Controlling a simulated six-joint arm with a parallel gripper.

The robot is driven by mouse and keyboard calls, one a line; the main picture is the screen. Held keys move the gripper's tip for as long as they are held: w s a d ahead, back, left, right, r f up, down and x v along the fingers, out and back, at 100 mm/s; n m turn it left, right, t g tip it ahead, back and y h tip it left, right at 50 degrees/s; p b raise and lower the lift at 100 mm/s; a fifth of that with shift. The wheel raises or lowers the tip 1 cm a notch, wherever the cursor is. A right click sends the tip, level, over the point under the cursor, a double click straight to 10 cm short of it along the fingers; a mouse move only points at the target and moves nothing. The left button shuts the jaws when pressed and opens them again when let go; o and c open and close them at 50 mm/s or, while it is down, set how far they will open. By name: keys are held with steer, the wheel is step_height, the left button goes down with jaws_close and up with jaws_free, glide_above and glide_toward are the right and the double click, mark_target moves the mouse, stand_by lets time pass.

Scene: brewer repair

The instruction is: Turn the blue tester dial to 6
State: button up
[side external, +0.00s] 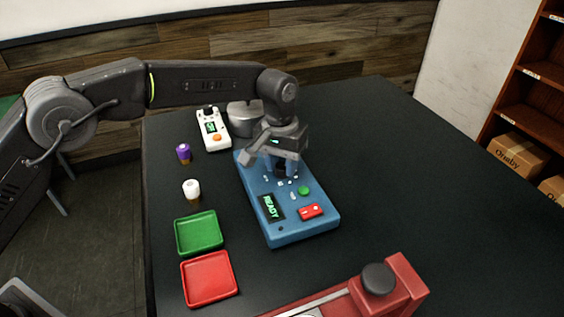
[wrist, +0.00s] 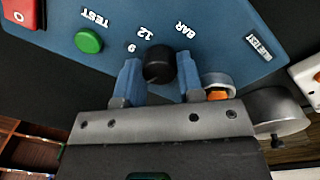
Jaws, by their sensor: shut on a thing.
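The blue tester (side external: 262,218) lies on the dark table in the side view, its small screen (side external: 271,206) reading READY. Its dark dial (wrist: 160,66) shows in the wrist view near the printed marks 12 and BAR; another small numeral beside 12 appears upside down and I cannot tell if it is 6 or 9. My gripper (wrist: 160,78) is shut on the dial, one blue finger on each side. In the side view my gripper (side external: 281,165) points down over the tester and partly hides the dial. The dial's pointer is not readable.
A green button (side external: 304,190) and a red switch (side external: 311,211) are on the tester. A white tester (side external: 213,129) and a grey metal container (side external: 245,119) stand behind. Green (side external: 200,252) and red (side external: 232,287) trays lie left; a red machine (side external: 400,293) is in front. The table right is clear.

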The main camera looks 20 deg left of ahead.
mark_target(280, 164)
steer(key=m, duration=0.5)
steer(key=shift+m, duration=0.3)
stand_by(0.4)
steer(key=o, duration=0.9)
steer(key=shift+r, duration=0.1)
steer(key=shift+w+a+r, duration=0.1)
steer(key=shift+a+r, duration=0.05)
steer(key=shift+r, duration=3.25)
steer(key=shift+w+a+r, duration=0.1)
steer(key=shift+a+r, duration=0.05)
steer(key=shift+r, duration=3.25)
steer(key=shift+r, duration=0.1)
